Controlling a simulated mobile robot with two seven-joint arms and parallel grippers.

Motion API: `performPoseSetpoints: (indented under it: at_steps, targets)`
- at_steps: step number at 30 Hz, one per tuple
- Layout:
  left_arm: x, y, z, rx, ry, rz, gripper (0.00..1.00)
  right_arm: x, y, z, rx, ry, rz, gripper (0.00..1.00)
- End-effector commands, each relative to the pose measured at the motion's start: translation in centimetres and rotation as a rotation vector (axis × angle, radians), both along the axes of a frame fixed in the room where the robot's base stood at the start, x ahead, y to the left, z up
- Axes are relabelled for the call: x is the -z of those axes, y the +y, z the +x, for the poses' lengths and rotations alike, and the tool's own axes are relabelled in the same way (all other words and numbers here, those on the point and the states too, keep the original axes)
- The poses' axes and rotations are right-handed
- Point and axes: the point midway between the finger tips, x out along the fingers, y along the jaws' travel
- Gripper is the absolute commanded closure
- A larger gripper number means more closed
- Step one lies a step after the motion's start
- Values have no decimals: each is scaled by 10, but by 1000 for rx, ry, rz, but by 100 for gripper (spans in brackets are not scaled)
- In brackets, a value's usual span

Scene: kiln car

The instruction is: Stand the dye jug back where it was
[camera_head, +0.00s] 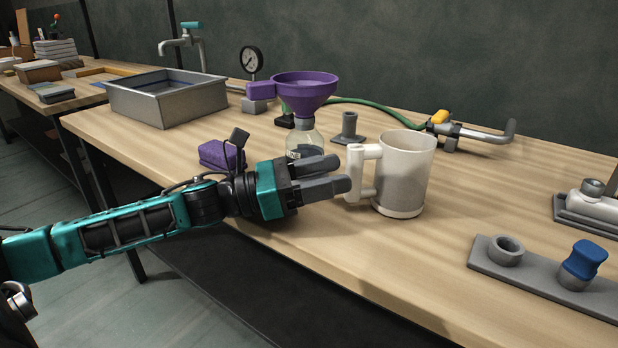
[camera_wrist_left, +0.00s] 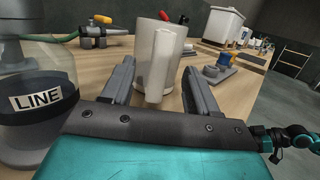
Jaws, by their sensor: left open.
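The dye jug, a pale grey-white jug (camera_head: 408,175), stands upright on the wooden bench, its handle (camera_head: 360,173) turned left toward my left gripper. My left gripper (camera_head: 335,175) is open, its fingertips close to the handle. In the left wrist view the jug (camera_wrist_left: 168,50) is straight ahead, and its handle (camera_wrist_left: 156,75) lies between the two fingers of the gripper (camera_wrist_left: 157,82). I cannot tell whether either finger touches the handle.
A purple sponge-like block (camera_head: 220,155) lies nearby. A grey fixture strip (camera_head: 535,278) with a blue knob is at the right. Bench between jug and strip is clear.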

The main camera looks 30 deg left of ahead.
Motion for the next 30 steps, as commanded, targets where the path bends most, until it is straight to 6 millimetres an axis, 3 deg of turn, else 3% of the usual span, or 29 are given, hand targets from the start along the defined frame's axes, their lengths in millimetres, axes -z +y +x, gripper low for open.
performPoseSetpoints:
  at_steps: [30]
  targets:
    - [4, 20, -18, 0, 0, 0, 41, 1, 0, -1, 0, 3, 0, 21]
